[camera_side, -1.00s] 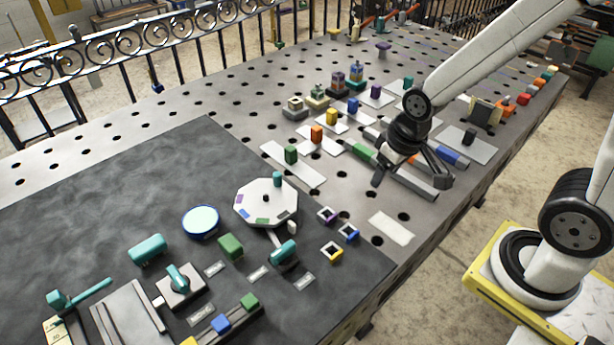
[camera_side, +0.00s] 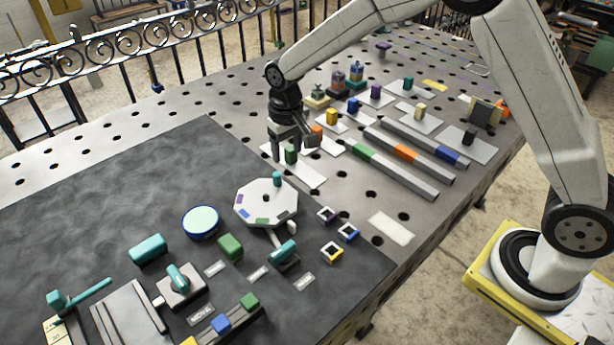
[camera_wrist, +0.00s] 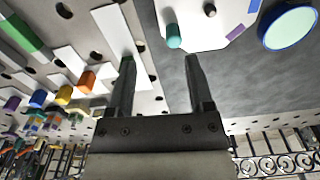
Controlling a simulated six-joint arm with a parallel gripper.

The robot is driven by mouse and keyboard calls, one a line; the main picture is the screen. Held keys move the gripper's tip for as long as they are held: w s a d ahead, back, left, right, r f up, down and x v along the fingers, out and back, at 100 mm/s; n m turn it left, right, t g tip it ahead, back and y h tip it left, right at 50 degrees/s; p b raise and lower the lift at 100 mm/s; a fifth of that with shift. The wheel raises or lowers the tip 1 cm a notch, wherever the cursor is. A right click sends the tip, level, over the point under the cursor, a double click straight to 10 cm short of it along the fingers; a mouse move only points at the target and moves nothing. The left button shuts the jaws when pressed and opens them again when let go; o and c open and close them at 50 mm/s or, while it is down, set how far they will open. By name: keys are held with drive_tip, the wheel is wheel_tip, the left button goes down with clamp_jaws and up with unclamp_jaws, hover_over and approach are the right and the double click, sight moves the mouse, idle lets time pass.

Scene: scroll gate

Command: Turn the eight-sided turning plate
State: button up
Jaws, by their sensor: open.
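The eight-sided turning plate (camera_side: 258,209) is a white octagon with coloured patches near its rim, lying on the dark mat. A teal peg (camera_side: 278,180) stands near its far edge, and a dark knob (camera_side: 266,198) is at its middle. My gripper (camera_side: 293,152) is open and points down behind the plate, around or above the green block (camera_side: 291,155); I cannot tell its exact height. In the wrist view, the plate (camera_wrist: 192,15) is cut off by the top edge, with the teal peg (camera_wrist: 173,36) ahead of the open fingertips (camera_wrist: 160,62). Nothing shows between the fingers.
A pale round disc (camera_side: 201,221) lies left of the plate. A teal-handled lever (camera_side: 283,254) and small square rings (camera_side: 332,252) are in front and right. Orange (camera_side: 317,131) and yellow (camera_side: 332,116) blocks stand on white strips behind. The mat's far left is clear.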

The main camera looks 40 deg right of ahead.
sight(277, 174)
drive_tip(key=shift+w+a+f, duration=0.25)
drive_tip(key=shift+w+a, duration=0.15)
drive_tip(key=shift+w, duration=0.15)
drive_tip(key=shift+w+a+f, duration=0.2)
drive_tip(key=shift+w+a, duration=0.2)
drive_tip(key=shift+w, duration=0.1)
drive_tip(key=shift+f, duration=0.15)
drive_tip(key=shift+f, duration=3.75)
clamp_jaws()
